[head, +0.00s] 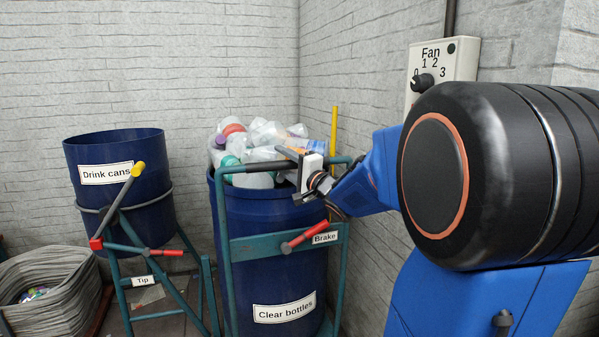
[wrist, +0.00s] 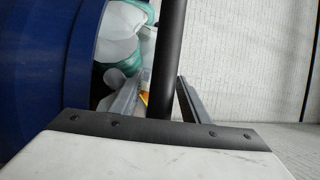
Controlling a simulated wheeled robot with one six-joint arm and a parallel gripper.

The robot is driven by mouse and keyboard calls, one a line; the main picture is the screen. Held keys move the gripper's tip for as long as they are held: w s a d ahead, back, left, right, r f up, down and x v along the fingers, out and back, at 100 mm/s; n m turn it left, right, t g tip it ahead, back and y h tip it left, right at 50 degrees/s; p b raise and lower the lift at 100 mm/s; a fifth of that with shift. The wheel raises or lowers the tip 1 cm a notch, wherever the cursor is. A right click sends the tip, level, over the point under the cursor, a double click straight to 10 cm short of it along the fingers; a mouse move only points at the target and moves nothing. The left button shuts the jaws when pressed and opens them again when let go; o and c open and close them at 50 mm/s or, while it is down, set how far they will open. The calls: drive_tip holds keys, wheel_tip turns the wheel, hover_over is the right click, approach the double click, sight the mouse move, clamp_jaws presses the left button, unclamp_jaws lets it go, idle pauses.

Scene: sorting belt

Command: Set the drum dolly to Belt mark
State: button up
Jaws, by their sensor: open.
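The drum dolly (head: 226,262) is a teal tube frame around a blue drum (head: 270,275) labelled "Clear bottles", filled with clear bottles. Its top bar has a black grip (head: 266,167), which also shows in the wrist view (wrist: 168,60). My gripper (head: 294,158) is at the right part of this grip. In the wrist view my gripper (wrist: 158,88) is open, with the black grip running between its two fingers; contact cannot be told. A red brake lever (head: 305,237) sits on the frame beside a "Brake" label. No belt mark shows in either view.
A blue "Drink cans" drum (head: 120,205) stands left on a tipping frame with red and yellow handles. A grey coiled bin (head: 50,290) is at the far left. A yellow post (head: 333,130) rises behind the dolly. A fan switch box (head: 440,65) hangs on the right wall.

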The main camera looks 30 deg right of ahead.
drive_tip(key=v, duration=1.6)
drive_tip(key=shift+s+f, duration=0.2)
drive_tip(key=shift+s, duration=0.1)
drive_tip(key=s+a+f+n+g+h, duration=0.3)
drive_tip(key=f+n+g, duration=0.1)
drive_tip(key=f+g, duration=0.15)
drive_tip(key=s+a+f+n+g+h, duration=0.3)
drive_tip(key=f+g+h, duration=0.1)
drive_tip(key=f, duration=0.3)
drive_tip(key=s+a+f+n+g+y, duration=0.4)
drive_tip(key=s+a+f+n, duration=0.4)
drive_tip(key=s+a, duration=0.4)
drive_tip(key=shift+s+f+n+g+y, duration=0.3)
drive_tip(key=shift+s+f+n+g, duration=0.1)
drive_tip(key=shift+s+g, duration=0.35)
